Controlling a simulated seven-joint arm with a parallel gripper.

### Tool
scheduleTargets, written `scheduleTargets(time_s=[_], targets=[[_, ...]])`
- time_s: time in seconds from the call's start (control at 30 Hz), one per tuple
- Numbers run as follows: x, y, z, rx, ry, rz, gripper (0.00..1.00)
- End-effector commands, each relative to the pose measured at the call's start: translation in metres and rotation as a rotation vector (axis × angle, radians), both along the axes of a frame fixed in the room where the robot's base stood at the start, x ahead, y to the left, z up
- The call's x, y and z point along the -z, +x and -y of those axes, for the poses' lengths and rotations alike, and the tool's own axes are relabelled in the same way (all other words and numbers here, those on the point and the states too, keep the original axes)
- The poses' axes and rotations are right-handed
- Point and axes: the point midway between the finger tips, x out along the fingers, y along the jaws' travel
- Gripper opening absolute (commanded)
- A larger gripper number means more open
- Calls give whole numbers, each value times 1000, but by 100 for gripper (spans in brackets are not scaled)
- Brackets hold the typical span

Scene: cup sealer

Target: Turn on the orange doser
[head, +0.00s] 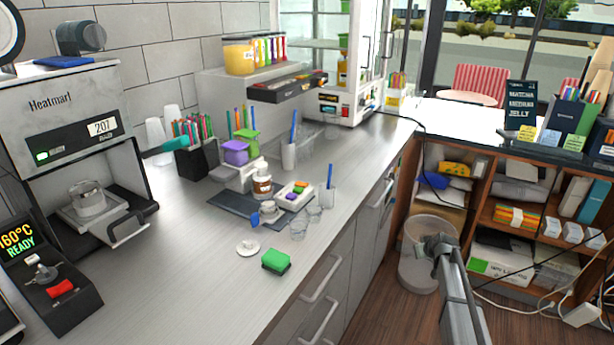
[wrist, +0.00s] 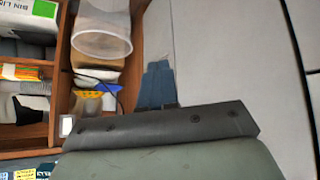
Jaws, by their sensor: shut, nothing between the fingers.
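I cannot pick out the orange doser for certain. An orange-yellow jar (head: 239,56) and a row of narrow coloured containers (head: 270,49) stand on a raised unit at the back of the counter. Below them, a dark panel (head: 287,86) carries small coloured parts, too small to read as switches. My gripper (head: 437,243) is at the lower right, over the floor by the bin, well away from the counter top and these containers. In the wrist view, its fingers (wrist: 157,72) are together and empty, pointing along the grey cabinet fronts.
A translucent bin (head: 417,262) stands under my gripper, beside wooden shelves (head: 500,215). Grey drawers with handles (head: 320,285) front the counter. Cups, a bottle (head: 262,183), green and purple tubs (head: 236,152) and a green sponge (head: 275,261) crowd the counter.

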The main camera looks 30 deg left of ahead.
Motion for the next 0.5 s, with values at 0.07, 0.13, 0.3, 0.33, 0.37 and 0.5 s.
scheduleTargets(time_s=[0.07, 0.13, 0.3, 0.33, 0.37, 0.5], targets=[[-33, 26, -18, -21, 11, 57, 0], [-60, 41, -32, -40, 18, 100, 0], [-128, 74, -68, -89, 32, 202, 0], [-141, 79, -75, -97, 35, 218, 0], [-153, 82, -83, -107, 36, 233, 0], [-210, 96, -117, -160, 39, 289, 0]])
